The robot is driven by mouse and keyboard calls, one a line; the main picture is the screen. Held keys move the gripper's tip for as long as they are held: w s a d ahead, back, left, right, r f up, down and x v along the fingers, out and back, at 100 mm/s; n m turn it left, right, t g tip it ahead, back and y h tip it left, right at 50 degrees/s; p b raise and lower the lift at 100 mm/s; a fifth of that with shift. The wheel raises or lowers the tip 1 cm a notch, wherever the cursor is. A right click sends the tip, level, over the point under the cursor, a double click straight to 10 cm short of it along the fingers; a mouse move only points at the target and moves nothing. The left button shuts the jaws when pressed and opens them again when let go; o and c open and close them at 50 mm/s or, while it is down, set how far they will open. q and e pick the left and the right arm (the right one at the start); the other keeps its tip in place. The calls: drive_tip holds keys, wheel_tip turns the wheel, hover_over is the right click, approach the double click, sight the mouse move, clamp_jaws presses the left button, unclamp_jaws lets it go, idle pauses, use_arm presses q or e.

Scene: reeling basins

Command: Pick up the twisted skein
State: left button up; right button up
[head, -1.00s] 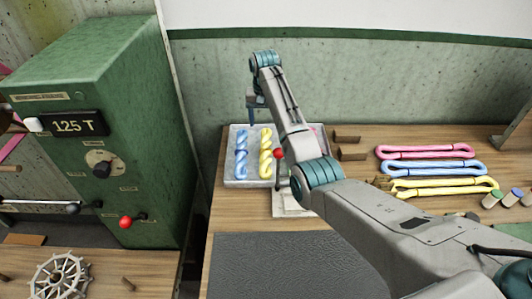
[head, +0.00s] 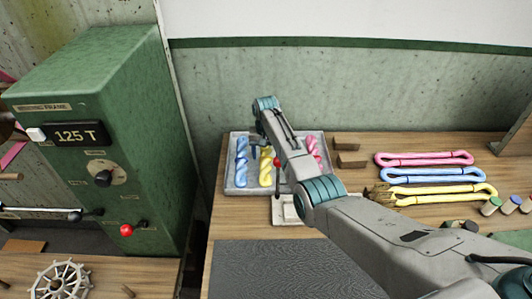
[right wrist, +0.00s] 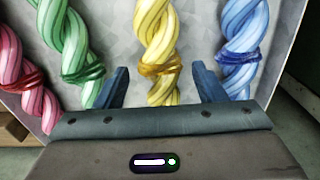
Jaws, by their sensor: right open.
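Several twisted skeins lie in a grey tray (head: 229,183) on the table: a blue one (head: 242,165), a yellow one (head: 265,178) and a pink one (head: 313,148) show in the head view. In the right wrist view, the yellow skein (right wrist: 156,35) lies between the fingers of my open right gripper (right wrist: 159,77), with the green skein (right wrist: 68,45) on one side and the blue skein (right wrist: 240,40) on the other. I cannot tell whether the fingers touch it. In the head view my right arm hides the green skein and most of the gripper. My left gripper is not in view.
Untwisted pink (head: 424,158), blue (head: 431,175) and yellow (head: 443,191) hanks lie at the right. Wooden blocks (head: 350,160) stand beside the tray. A dark mat (head: 285,268) lies in front. A green machine (head: 130,130) stands at the left.

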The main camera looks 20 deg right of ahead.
drive_tip(key=shift+f, duration=0.55)
drive_tip(key=c, duration=1.1)
drive_tip(key=shift+r, duration=0.1)
